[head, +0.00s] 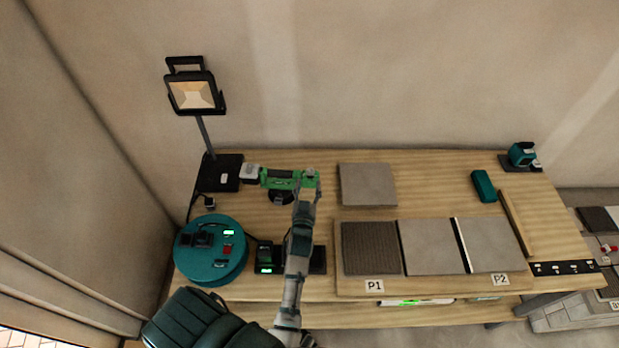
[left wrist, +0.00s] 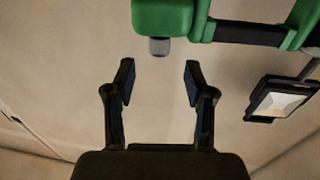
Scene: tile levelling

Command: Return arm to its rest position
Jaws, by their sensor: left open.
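My left arm rises from the bottom edge of the head view over the table. Its gripper (head: 304,190) is at the right end of a green power tool (head: 277,180) with a pale left end and a dark round part below. In the left wrist view my left gripper (left wrist: 160,78) is open, with nothing between its fingers. The green tool (left wrist: 165,18) with its black grip crosses the top of that view, beyond the fingertips; I cannot tell whether they touch. My right gripper is not in view.
A work lamp (head: 195,94) stands behind left, also in the left wrist view (left wrist: 280,100). A teal round unit (head: 211,250) and a charger (head: 266,257) flank the arm's left. Tiles (head: 430,247) on a board, a loose tile (head: 367,184) and a teal block (head: 483,186) lie right.

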